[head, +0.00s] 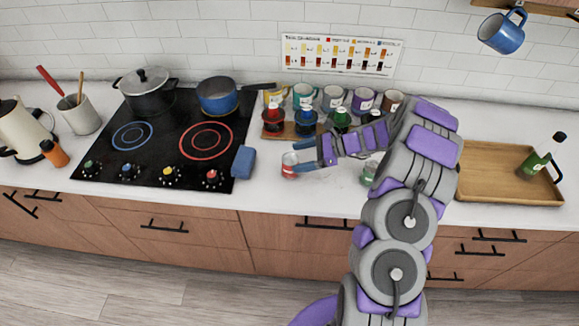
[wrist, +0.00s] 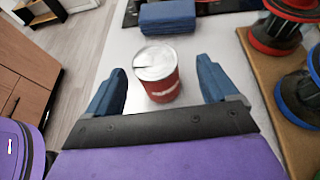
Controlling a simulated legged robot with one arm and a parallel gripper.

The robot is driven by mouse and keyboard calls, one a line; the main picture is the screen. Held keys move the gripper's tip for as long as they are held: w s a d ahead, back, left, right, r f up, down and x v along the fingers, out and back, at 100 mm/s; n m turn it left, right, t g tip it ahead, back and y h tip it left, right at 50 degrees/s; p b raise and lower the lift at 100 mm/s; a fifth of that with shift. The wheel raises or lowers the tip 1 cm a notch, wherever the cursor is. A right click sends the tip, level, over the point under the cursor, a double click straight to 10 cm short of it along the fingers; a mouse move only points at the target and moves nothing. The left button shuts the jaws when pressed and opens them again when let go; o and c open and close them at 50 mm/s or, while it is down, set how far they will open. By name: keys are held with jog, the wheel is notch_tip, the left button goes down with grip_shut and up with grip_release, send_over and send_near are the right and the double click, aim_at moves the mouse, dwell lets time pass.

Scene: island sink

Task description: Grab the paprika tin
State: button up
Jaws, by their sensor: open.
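A small red tin with a silver lid and a pale label band (head: 289,168) stands upright on the white counter, right of the stove. Its label is too small to read, so I cannot confirm paprika. In the wrist view the tin (wrist: 160,88) sits between and slightly ahead of the two blue fingers of my gripper (wrist: 161,72). Gaps show on both sides of it. My gripper (head: 299,156) is open and reaches in from the right at low height. A second small tin with green on it (head: 369,171) is partly hidden by my arm.
A wooden tray (head: 500,178) with a green bottle (head: 540,157) is at right.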

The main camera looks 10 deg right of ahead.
aim_at(291, 158)
jog(key=shift+b+x, duration=0.45)
jog(key=shift+x, duration=1.5)
jog(key=shift+s, duration=0.25)
jog(key=shift+c, duration=0.4)
jog(key=c, duration=1)
